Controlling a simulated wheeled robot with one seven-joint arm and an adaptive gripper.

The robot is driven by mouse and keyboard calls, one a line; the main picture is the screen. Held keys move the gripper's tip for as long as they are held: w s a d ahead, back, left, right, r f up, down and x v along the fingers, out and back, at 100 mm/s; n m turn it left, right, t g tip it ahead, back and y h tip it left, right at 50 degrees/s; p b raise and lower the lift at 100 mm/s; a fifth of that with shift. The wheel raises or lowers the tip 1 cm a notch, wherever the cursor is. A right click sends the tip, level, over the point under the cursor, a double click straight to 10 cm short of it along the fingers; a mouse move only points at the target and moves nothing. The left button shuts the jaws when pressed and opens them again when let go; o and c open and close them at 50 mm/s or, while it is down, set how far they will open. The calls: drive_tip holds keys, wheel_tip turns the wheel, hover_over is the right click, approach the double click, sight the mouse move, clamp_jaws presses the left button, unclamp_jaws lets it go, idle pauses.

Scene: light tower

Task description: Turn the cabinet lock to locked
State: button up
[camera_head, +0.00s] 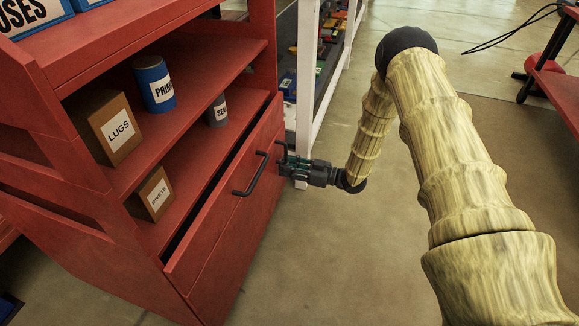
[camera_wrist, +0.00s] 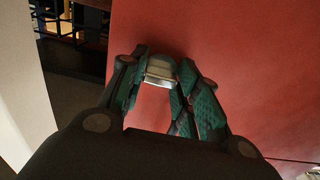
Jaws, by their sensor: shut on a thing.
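The red cabinet (camera_head: 215,255) stands at the left in the head view, and its red face (camera_wrist: 250,70) fills the right of the wrist view. My gripper (camera_head: 287,166) is at the far end of the cabinet's front. In the wrist view, the fingers of my gripper (camera_wrist: 163,72) are closed around a small silvery metal piece, the lock (camera_wrist: 160,73), against the red face. The fingers hide its sides, and I cannot read its turn position. In the head view the lock is hidden by my gripper.
A black bar handle (camera_head: 250,176) sticks out of the cabinet front close to my gripper. Shelves hold a LUGS box (camera_head: 110,128), a blue can (camera_head: 155,85), a small grey can (camera_head: 217,110) and a RIVETS box (camera_head: 151,194). A white frame (camera_head: 306,85) stands behind.

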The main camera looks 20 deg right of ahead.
drive_tip(key=m+p, duration=0.3)
drive_tip(key=m, duration=0.3)
drive_tip(key=m+p, duration=0.4)
drive_tip(key=m, duration=0.2)
drive_tip(key=m+p, duration=0.4)
drive_tip(key=m, duration=0.1)
drive_tip(key=shift+a+f+m, duration=0.1)
drive_tip(key=shift+a+m, duration=0.2)
drive_tip(key=shift+m, duration=0.1)
idle(0.3)
drive_tip(key=o, duration=1)
drive_tip(key=shift+d, duration=0.1)
